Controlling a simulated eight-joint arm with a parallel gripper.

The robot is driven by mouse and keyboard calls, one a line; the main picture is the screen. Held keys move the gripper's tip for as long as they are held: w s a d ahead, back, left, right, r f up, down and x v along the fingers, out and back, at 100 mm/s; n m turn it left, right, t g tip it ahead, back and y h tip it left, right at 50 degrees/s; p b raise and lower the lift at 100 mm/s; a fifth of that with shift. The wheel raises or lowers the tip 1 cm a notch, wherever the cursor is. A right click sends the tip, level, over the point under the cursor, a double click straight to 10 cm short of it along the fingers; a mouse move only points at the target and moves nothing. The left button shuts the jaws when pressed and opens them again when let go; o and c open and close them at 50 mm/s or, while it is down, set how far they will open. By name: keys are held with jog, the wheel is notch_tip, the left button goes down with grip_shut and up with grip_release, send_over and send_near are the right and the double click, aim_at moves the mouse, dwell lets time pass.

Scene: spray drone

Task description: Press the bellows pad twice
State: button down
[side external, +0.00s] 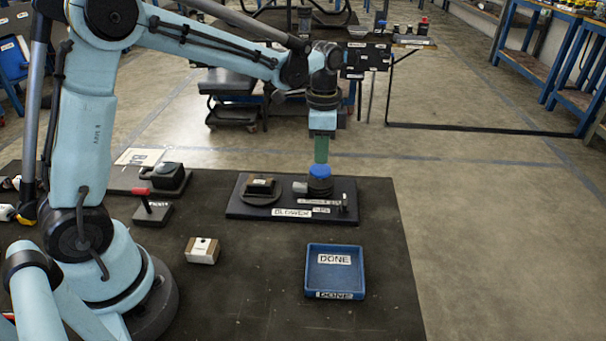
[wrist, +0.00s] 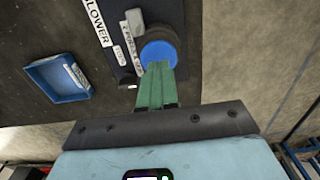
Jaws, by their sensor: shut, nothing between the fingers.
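The bellows pad is a round blue cap (side external: 320,171) on a dark round body, standing on the black board labelled BLOWER (side external: 240,207). The cap also shows in the wrist view (wrist: 158,50), partly covered by the fingers. My gripper (side external: 321,161) has green fingers pointing straight down, closed together and empty. Its tips are right over the blue cap, and in the wrist view the fingers (wrist: 157,70) overlap the cap's lower edge. I cannot tell whether the tips touch the cap or sit just above it.
On the same board, a dark block (side external: 261,186) sits on a round plate left of the pad. A blue DONE tray (side external: 335,283) looks empty. A small box (side external: 202,250) and a red-handled lever (side external: 142,191) stand to the left. The table's right side is clear.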

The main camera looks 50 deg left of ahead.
aim_at(321, 168)
notch_tip(321, 168, up, 11)
jog(key=shift+f, duration=0.15)
dwell(1.0)
jog(key=shift+s+r, duration=0.1)
jog(key=shift+r, duration=0.75)
jog(key=shift+f, duration=0.1)
notch_tip(321, 168, down, 14)
jog(key=shift+r, duration=0.1)
dwell(0.4)
jog(key=shift+f, duration=1.05)
